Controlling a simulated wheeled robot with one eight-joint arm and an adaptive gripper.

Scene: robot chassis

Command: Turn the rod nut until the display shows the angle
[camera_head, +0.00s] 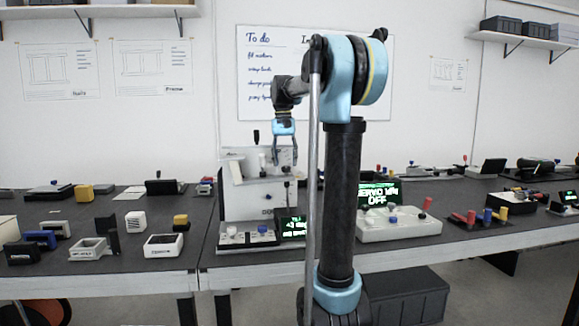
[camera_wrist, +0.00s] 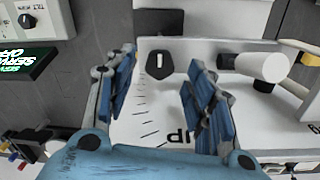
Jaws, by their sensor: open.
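My gripper (camera_head: 284,150) hangs above a white device (camera_head: 262,200) on the bench, with its fingers pointing down. In the wrist view my gripper (camera_wrist: 160,78) has its two blue fingers spread apart with nothing between them. A black fitting (camera_wrist: 158,64) with a pale slotted centre shows just beyond the gap, on the white panel with tick marks. A white cylinder (camera_wrist: 265,67) sticks out to the right. I cannot tell which part is the rod nut. A small display (camera_head: 292,226) with green text stands at the device's front, partly behind my arm; its text is unclear.
To the right stands a white control box (camera_head: 400,226) with a green-lit display (camera_head: 379,194) and knobs. Small boxes and fixtures, including a white open box (camera_head: 164,246), sit on the left bench. A black panel with coloured handles (camera_head: 480,218) lies farther right.

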